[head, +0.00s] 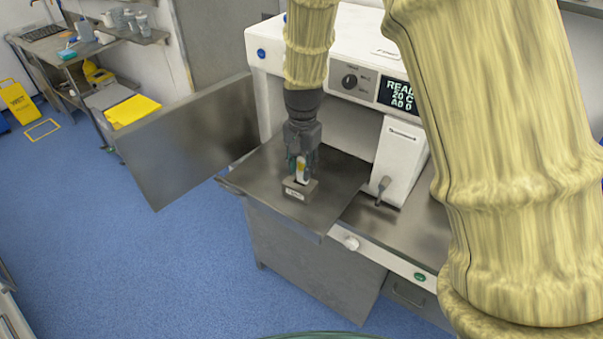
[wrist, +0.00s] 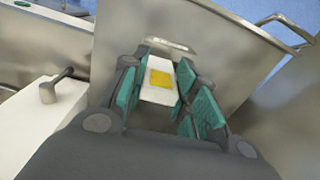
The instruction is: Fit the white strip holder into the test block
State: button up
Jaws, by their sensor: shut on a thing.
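The white strip holder (wrist: 158,95) has a yellow patch and sits between the teal-padded fingers of my gripper (wrist: 165,100) in the wrist view. In the head view the white strip holder (head: 301,170) shows upright between the fingers of my gripper (head: 302,165). The test block (head: 299,189) is a small grey block with a label on its front, resting on the metal shelf (head: 345,180). The holder's lower end is at the top of the block; I cannot tell how deep it sits. In the wrist view a grey edge of the block (wrist: 171,45) shows beyond the holder.
A white machine (head: 270,52) with a display stands behind the shelf, and its white front column (head: 399,160) with a lever (head: 382,187) is to the right. An open metal door (head: 185,145) stands at the left. The shelf around the block is clear.

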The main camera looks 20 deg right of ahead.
aim_at(300, 175)
jog(key=w+f, duration=0.1)
jog(key=f, duration=0.1)
jog(key=w+f+p, duration=0.1)
jog(key=w+f, duration=0.1)
jog(key=shift+a, duration=0.1)
jog(key=shift+f, duration=0.35)
jog(key=shift+s+f+p, duration=0.2)
jog(key=shift+s+p, duration=0.15)
jog(key=shift+s, duration=0.5)
jog(key=shift+w+f, duration=0.35)
jog(key=shift+w, duration=0.1)
jog(key=o, duration=0.7)
jog(key=shift+w, duration=0.1)
jog(key=shift+o, duration=1.2)
jog(key=shift+s+r, duration=0.15)
jog(key=shift+s, duration=0.15)
